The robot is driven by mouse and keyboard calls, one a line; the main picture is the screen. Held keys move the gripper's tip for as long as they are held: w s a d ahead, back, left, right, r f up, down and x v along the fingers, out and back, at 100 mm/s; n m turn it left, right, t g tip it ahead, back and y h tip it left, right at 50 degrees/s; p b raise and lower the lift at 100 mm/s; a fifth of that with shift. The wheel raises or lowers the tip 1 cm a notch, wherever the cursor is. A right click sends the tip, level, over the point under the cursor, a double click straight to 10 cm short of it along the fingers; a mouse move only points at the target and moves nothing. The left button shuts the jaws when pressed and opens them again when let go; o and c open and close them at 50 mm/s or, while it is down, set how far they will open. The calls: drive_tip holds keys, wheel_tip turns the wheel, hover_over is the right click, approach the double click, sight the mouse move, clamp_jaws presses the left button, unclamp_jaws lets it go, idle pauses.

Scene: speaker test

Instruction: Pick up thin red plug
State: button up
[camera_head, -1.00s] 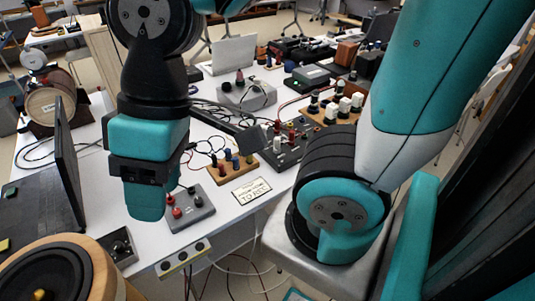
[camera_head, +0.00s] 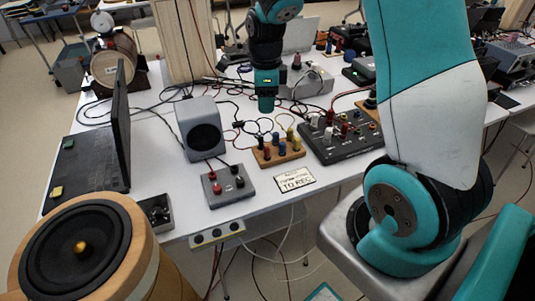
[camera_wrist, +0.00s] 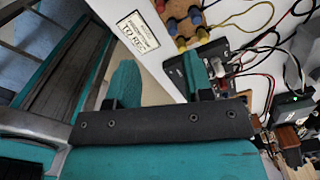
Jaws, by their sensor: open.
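My gripper (camera_head: 266,106) is open and empty, above the far middle of the white table in the head view. In the wrist view its two teal fingers stand wide apart (camera_wrist: 160,80). Several red plugs are in view, and I cannot tell which is the thin one. Small red plugs (camera_head: 344,127) stand on the black panel (camera_head: 345,150), next to white ones. A red plug (camera_head: 217,187) stands on the grey box (camera_head: 228,195). The wooden block (camera_head: 280,158) holds blue, yellow and red plugs; its red end shows in the wrist view (camera_wrist: 161,6).
A grey speaker (camera_head: 203,128), a dark laptop (camera_head: 85,160) and a large round wooden speaker (camera_head: 80,250) stand to the left. A paper sign (camera_head: 295,179) lies at the front edge. Cables run over the table. Bare table (camera_head: 165,185) shows in front of the grey speaker.

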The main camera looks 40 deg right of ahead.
approach(267, 148)
drive_tip(key=shift+m, duration=0.4)
drive_tip(key=f, duration=0.5)
drive_tip(key=shift+w+d+f+p, duration=0.15)
drive_tip(key=shift+w+p, duration=0.05)
drive_tip(key=shift+p, duration=0.2)
wheel_tip(267, 148, down, 6)
drive_tip(key=shift+s+r+p, duration=0.1)
drive_tip(key=shift+s+p, duration=0.05)
drive_tip(key=shift+p, duration=0.4)
clamp_jaws()
